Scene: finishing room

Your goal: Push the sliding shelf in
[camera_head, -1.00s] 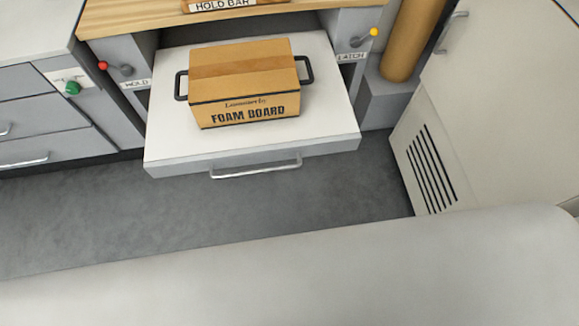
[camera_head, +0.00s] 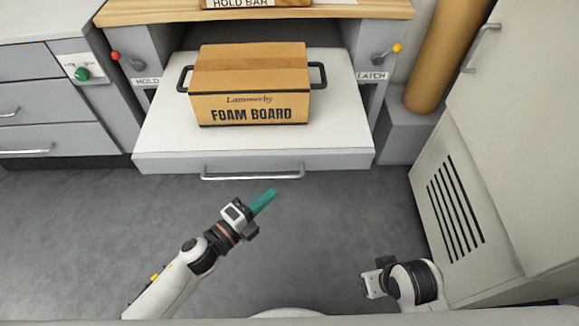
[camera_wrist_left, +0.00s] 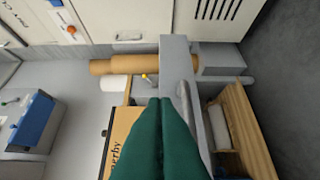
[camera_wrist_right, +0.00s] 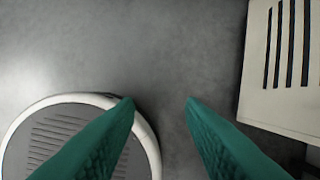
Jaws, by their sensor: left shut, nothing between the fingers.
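The sliding shelf (camera_head: 165,130) is pulled out from under the wooden worktop, with a bar handle (camera_head: 252,174) on its front. A cardboard box marked FOAM BOARD (camera_head: 250,85) sits on it. My left gripper (camera_head: 265,199) is shut and empty, in front of the shelf and apart from its handle in the head view. In the left wrist view, its green fingers (camera_wrist_left: 160,104) lie together, with the shelf front (camera_wrist_left: 174,70) behind them. My right gripper (camera_wrist_right: 160,103) is open and empty over the floor in the right wrist view; its fingers are hidden in the head view.
A red-knobbed HOLD lever (camera_head: 116,56) and yellow-knobbed LATCH lever (camera_head: 397,48) flank the shelf opening. Drawers (camera_head: 45,100) stand left. A pale cabinet with a vent (camera_head: 453,210) stands right, near my right arm. The floor before the shelf is clear.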

